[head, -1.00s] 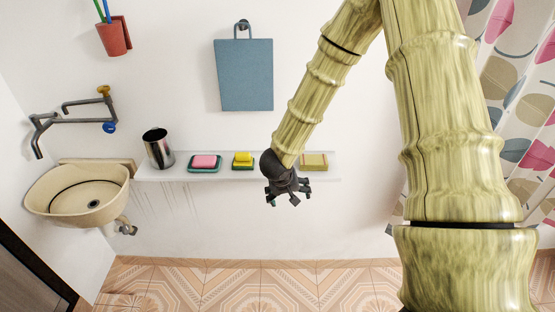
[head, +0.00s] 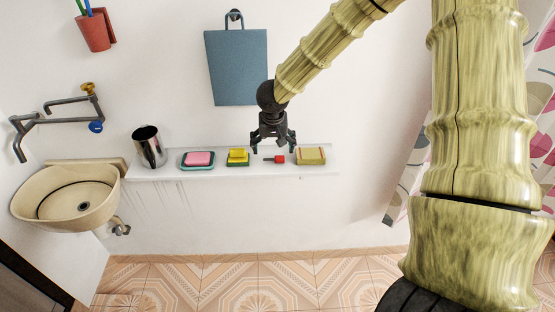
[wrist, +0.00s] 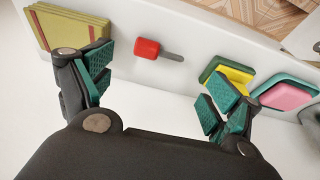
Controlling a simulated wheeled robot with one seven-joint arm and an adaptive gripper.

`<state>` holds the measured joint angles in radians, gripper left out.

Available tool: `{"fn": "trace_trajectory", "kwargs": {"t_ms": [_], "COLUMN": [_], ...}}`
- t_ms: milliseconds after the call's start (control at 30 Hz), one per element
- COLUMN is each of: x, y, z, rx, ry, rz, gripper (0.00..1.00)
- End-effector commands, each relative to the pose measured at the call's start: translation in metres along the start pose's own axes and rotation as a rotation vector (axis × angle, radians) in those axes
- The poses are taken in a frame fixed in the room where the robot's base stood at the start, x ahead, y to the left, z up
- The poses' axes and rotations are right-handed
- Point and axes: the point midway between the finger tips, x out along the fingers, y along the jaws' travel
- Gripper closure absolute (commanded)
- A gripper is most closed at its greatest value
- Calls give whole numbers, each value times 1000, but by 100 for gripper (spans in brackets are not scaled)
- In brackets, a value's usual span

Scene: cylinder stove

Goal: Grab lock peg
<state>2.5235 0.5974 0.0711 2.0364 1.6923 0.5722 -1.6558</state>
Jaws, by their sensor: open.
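The lock peg, which I take to be the small piece with a red head (head: 280,159) and a thin grey shaft, lies on the white wall shelf (head: 225,172) between a yellow sponge and a tan block. In the wrist view its red head (wrist: 146,49) lies ahead of the fingers, with the shaft pointing right. My gripper (head: 273,149) is open and empty, fingers pointing down, just above the peg in the head view. The wrist view shows its green-padded fingers (wrist: 157,92) spread wide, apart from the peg.
The tan block (head: 311,155) is right of the peg. The yellow sponge (head: 238,155), pink soap (head: 198,158) and metal cup (head: 149,146) stand to its left. A basin (head: 70,195) is at far left. A blue board (head: 236,68) hangs above the shelf.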

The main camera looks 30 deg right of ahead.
Motion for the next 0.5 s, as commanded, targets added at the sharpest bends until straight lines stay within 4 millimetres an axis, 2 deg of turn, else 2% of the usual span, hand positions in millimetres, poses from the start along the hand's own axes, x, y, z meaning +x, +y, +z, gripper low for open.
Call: {"fn": "trace_trajectory", "kwargs": {"t_ms": [333,500], "x": [18,39], "y": [-2,2], "z": [1,4], "rx": [-4,-4], "ry": [0,-1], "rz": [0,1], "gripper": [10,10]}}
